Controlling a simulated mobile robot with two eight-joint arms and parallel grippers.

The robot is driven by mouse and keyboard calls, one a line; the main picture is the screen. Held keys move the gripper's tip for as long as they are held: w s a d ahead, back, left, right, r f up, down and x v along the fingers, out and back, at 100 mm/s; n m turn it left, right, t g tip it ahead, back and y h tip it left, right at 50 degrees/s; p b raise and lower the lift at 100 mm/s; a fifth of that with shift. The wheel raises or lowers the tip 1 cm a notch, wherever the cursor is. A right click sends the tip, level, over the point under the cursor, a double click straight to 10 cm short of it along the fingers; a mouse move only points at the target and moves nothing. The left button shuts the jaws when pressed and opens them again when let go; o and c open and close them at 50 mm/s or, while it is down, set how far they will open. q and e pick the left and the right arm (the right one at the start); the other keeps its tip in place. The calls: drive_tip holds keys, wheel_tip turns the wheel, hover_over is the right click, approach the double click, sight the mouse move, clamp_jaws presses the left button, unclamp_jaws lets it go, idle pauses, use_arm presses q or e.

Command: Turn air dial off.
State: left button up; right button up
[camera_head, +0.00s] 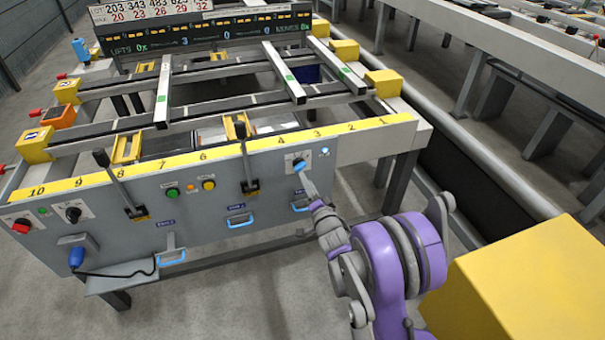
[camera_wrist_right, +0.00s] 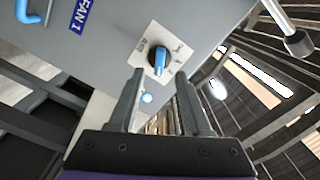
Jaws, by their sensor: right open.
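The air dial is a blue knob with a black base on a white plate, on the front panel of the table. It shows in the right wrist view (camera_wrist_right: 159,60) and, partly covered, in the head view (camera_head: 299,163). My right gripper (camera_head: 306,177) is at the dial. In the right wrist view its two fingers (camera_wrist_right: 160,75) are open, with the dial between and just beyond the tips. I cannot tell whether they touch it. The plate's markings are too small to read surely. My left gripper is not in view.
A lit blue lamp (camera_head: 325,151) is right of the dial. A black lever (camera_head: 242,150), green button (camera_head: 172,192) and yellow button (camera_head: 208,184) are to the left on the panel. Blue handles (camera_head: 240,220) stick out below. A yellow block (camera_head: 530,275) is at lower right.

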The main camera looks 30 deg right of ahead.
sight(301, 169)
drive_tip(key=x, duration=0.5)
drive_tip(key=shift+w, duration=0.1)
clamp_jaws()
